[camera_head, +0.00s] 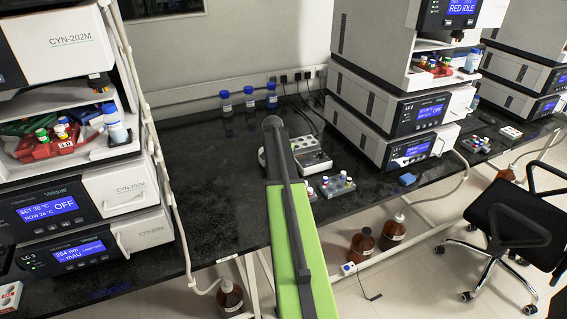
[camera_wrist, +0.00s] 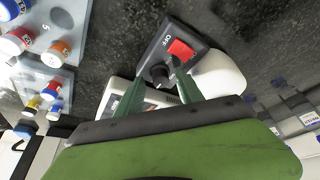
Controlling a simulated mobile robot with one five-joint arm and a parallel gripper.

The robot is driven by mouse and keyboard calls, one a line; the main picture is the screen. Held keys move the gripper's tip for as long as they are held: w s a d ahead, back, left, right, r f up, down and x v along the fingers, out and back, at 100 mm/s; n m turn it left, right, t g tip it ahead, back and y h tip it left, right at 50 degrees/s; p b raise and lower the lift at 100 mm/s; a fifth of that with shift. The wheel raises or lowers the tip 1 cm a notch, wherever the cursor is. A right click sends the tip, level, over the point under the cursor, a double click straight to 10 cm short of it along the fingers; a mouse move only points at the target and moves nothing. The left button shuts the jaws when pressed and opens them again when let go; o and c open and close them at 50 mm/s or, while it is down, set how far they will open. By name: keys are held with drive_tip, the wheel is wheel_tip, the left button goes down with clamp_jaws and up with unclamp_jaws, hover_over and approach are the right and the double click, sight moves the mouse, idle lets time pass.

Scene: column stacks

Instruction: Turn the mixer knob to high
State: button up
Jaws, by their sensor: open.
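The mixer's black panel (camera_wrist: 168,30) shows in the wrist view, with a red switch (camera_wrist: 182,49), the word OFF beside it, and a dark round knob (camera_wrist: 160,72) below. My gripper (camera_wrist: 159,79) is open, its two green fingers pointing at the panel. The knob appears between the fingertips; I cannot tell whether they touch it. The knob's setting is not readable. The gripper itself is hidden there.
A grey-white device (camera_head: 312,158) stands right of the arm, with a small vial rack (camera_head: 336,185) in front. Three blue-capped bottles (camera_head: 249,99) stand at the back. Instrument stacks (camera_head: 70,222) rise on both sides. The dark bench (camera_head: 215,190) is clear left of the arm.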

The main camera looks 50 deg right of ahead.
drive_tip(key=p+v, duration=1.6)
drive_tip(key=v, duration=0.1)
drive_tip(key=shift+a, duration=0.15)
drive_tip(key=shift+s+r, duration=0.1)
drive_tip(key=shift+r, duration=0.05)
